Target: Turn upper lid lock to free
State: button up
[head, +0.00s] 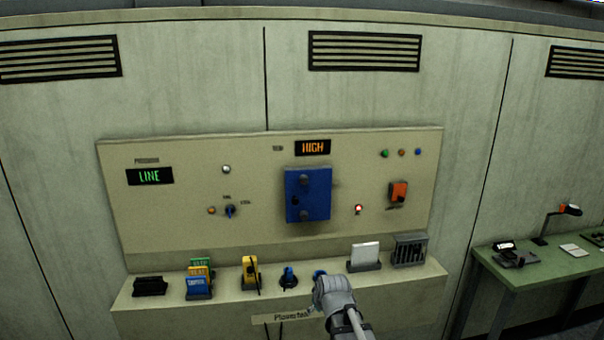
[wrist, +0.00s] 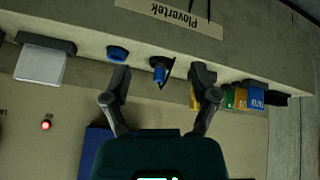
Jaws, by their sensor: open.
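A blue box lid (head: 320,200) is on the beige wall panel. It carries a dark round upper lock (head: 304,180) and a similar lower lock (head: 305,215); the setting of either is too small to read. My gripper is open and empty in the wrist view (wrist: 162,85), its fingers apart over the ledge and panel. In the head view my arm is low, in front of the ledge and below the blue lid, and its fingers cannot be made out. In the wrist view a part of the blue lid (wrist: 93,148) shows beside my gripper; its locks are hidden.
The ledge (head: 225,305) bears colored card holders (head: 199,288), a yellow item (head: 251,272), blue knob-like parts (head: 288,278), a white card (head: 365,256) and a dark rack (head: 409,250). A red light (head: 359,209) and orange switch (head: 398,191) are right of the lid. A green table (head: 530,280) stands right.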

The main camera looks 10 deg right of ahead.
jog(key=w+r+n+t+p, duration=0.3)
jog(key=w+r+t+p, duration=0.25)
jog(key=w+r, duration=0.65)
jog(key=n+t+p, duration=0.4)
jog(key=t, duration=0.2)
send_near(304, 182)
jog(key=s, duration=0.4)
jog(key=shift+w+h, duration=0.15)
jog(key=shift+h, duration=0.25)
jog(key=shift+w, duration=0.15)
jog(key=w, duration=1.3)
jog(key=shift+w, duration=0.25)
grip_shut()
